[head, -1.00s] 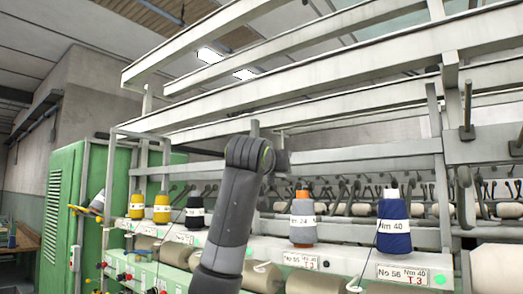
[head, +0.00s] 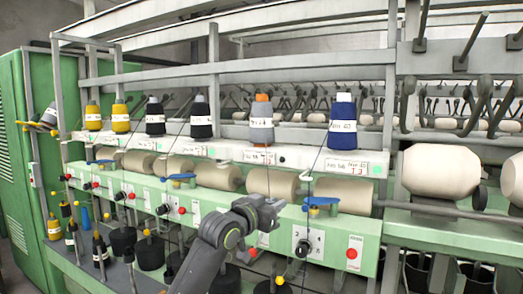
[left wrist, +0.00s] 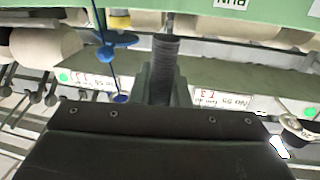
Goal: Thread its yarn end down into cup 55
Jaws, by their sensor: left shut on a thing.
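The position label (head: 262,157) stands above the gripper; in the wrist view the label (left wrist: 224,100) appears upside down and reads No 55. A dark cup (head: 272,287) shows low in the head view, below the gripper; I cannot tell if it is cup 55. My right gripper is out of view.
A blue package (head: 342,125) stands to the right, its yarn running down past a blue tensioner (head: 322,202). A red button (head: 351,253) and a black knob (head: 303,248) sit on the green panel. Dark cups (head: 122,240) line the lower left.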

